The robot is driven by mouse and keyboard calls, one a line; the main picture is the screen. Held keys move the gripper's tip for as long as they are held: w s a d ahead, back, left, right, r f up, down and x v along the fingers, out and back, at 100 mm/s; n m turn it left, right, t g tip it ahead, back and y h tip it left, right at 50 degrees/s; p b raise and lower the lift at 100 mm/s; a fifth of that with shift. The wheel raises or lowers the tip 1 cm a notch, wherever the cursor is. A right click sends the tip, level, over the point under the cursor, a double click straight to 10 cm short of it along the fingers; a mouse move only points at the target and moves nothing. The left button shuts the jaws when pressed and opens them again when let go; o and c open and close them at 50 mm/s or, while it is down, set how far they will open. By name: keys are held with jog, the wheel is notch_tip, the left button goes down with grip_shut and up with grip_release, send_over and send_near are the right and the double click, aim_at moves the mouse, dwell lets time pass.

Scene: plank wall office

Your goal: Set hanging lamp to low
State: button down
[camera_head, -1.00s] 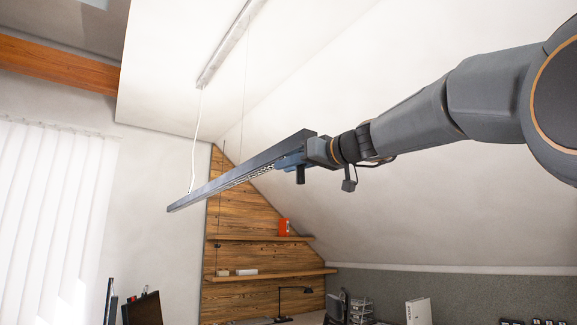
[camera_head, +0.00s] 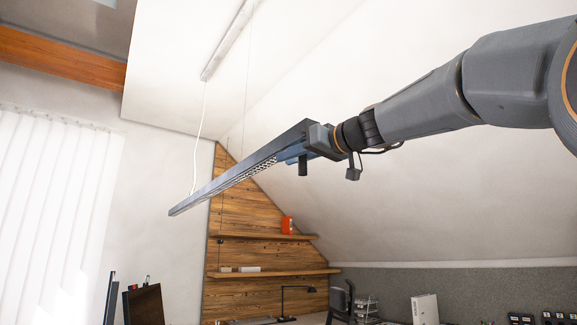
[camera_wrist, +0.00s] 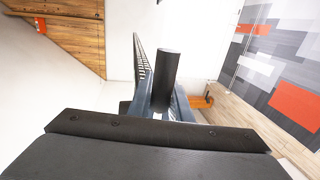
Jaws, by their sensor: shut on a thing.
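The hanging lamp (camera_head: 235,172) is a long dark bar with a perforated underside, slung from the ceiling by thin wires and a white cord. Its near end is at my gripper (camera_head: 296,154), which is shut on it. A short dark cylinder hangs below the gripper in the head view. In the wrist view the lamp (camera_wrist: 144,68) runs away from my gripper (camera_wrist: 160,105), beside the dark cylinder (camera_wrist: 167,68). The exact contact of the fingers is partly hidden. I cannot tell the lamp's brightness setting.
A ceiling rail (camera_head: 228,42) hangs above the lamp. Plank shelves (camera_head: 272,273) stand on the wooden wall (camera_head: 235,253) behind, with a desk lamp (camera_head: 283,304) and office items below. A sloped white ceiling is at the right. The air around the lamp is clear.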

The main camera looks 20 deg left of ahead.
notch_tip(320, 180, down, 22)
jog(key=b, duration=2.6)
jog(key=shift+r, duration=0.25)
jog(key=shift+f, duration=0.15)
jog(key=c, duration=1.6)
grip_release()
jog(key=shift+w+d, duration=0.1)
jog(key=shift+d, duration=0.05)
jog(key=shift+c, duration=0.2)
jog(key=b+v, duration=0.1)
jog(key=v, duration=0.6)
jog(key=shift+s+d, duration=0.3)
jog(key=shift+d, duration=0.1)
